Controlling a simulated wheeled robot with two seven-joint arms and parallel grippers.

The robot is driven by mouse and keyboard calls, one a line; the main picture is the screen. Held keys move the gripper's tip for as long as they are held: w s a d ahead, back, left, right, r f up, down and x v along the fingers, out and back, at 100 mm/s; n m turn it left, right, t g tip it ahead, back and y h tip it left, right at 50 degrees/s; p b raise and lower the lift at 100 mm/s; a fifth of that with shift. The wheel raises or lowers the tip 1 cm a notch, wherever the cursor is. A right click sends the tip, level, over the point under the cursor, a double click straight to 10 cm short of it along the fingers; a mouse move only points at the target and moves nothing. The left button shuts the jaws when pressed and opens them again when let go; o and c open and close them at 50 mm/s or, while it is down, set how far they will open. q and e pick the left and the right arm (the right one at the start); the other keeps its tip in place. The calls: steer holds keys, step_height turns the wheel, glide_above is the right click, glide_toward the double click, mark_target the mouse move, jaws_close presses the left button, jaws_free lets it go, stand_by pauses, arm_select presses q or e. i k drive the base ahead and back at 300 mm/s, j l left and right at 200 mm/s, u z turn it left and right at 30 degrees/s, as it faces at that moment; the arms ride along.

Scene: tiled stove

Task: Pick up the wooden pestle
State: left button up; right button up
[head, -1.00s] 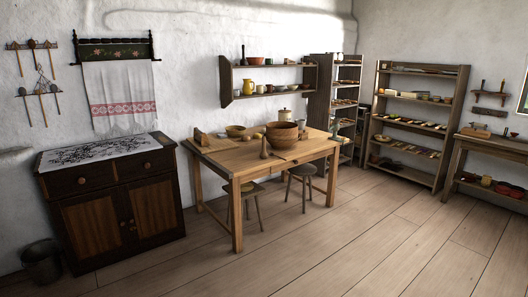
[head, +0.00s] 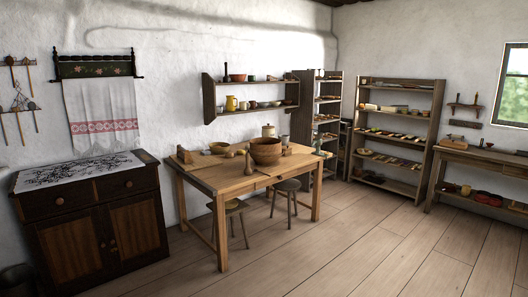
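A small, slim, light-brown wooden piece (head: 248,164) stands upright on the wooden table (head: 232,182), near its front edge. It looks like the pestle, but it is too small to be sure. A large brown wooden bowl (head: 266,151) stands just behind it to the right. Neither of my grippers is in view.
Two stools (head: 287,186) stand under the table's front. A dark cabinet (head: 88,225) is at the left. Shelves (head: 400,130) and a workbench (head: 480,160) line the right. The plank floor (head: 340,250) in front is clear.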

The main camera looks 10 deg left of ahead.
mark_target(248, 170)
steer(key=i, duration=1.5)
